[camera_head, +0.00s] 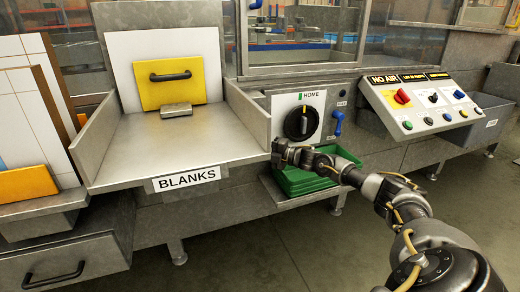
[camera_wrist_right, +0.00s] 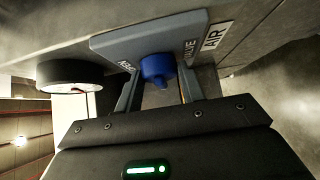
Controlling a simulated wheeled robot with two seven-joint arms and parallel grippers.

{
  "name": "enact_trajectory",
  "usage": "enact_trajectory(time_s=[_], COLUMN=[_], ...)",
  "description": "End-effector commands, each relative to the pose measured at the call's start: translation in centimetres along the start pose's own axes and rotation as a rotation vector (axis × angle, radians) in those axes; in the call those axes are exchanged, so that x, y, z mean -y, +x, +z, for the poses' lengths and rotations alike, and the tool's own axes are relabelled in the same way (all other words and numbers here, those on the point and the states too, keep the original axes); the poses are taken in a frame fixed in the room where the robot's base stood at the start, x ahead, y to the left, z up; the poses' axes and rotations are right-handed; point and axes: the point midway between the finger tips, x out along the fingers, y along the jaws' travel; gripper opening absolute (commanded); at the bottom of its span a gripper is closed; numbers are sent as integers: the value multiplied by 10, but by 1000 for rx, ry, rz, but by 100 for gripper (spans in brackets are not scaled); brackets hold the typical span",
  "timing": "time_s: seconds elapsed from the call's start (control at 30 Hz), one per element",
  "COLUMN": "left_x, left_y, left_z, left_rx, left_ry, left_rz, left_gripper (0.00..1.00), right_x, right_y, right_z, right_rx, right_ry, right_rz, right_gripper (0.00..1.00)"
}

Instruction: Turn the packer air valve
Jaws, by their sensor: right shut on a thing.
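The air valve's blue knob (camera_wrist_right: 157,68) sits on a grey plate (camera_wrist_right: 118,46) marked "OPEN" and "AIR VALVE" in the right wrist view. My right gripper (camera_wrist_right: 160,88) has one finger on each side of the knob and is shut on it. In the head view my right arm reaches in from the lower right, and its gripper end (camera_head: 279,153) is by the right side of the blanks tray. The valve knob in its grip cannot be made out there. My left gripper is not in view.
A black dial (camera_head: 301,122) marked "HOME" and a blue lever (camera_head: 338,122) are on the panel above my arm. Green trays (camera_head: 304,180) lie below. The blanks tray (camera_head: 180,148) is left; a "NO AIR" console (camera_head: 420,99) is right.

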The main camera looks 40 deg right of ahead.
Motion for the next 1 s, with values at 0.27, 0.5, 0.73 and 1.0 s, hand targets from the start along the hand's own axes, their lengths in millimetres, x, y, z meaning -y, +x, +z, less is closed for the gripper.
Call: enact_trajectory(time_s=[0.27,0.5,0.73,1.0], left_x=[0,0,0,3], left_y=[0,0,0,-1], left_z=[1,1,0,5], left_rx=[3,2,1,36], left_ry=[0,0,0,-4], left_rz=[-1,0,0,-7], left_gripper=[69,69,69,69], right_x=[1,1,0,2], right_y=[0,0,0,-27], right_z=[0,0,0,0], right_rx=[-1,-1,0,0], right_ry=[-1,0,0,0], right_rz=[-3,-2,-1,-5], right_gripper=[16,61,61,61])
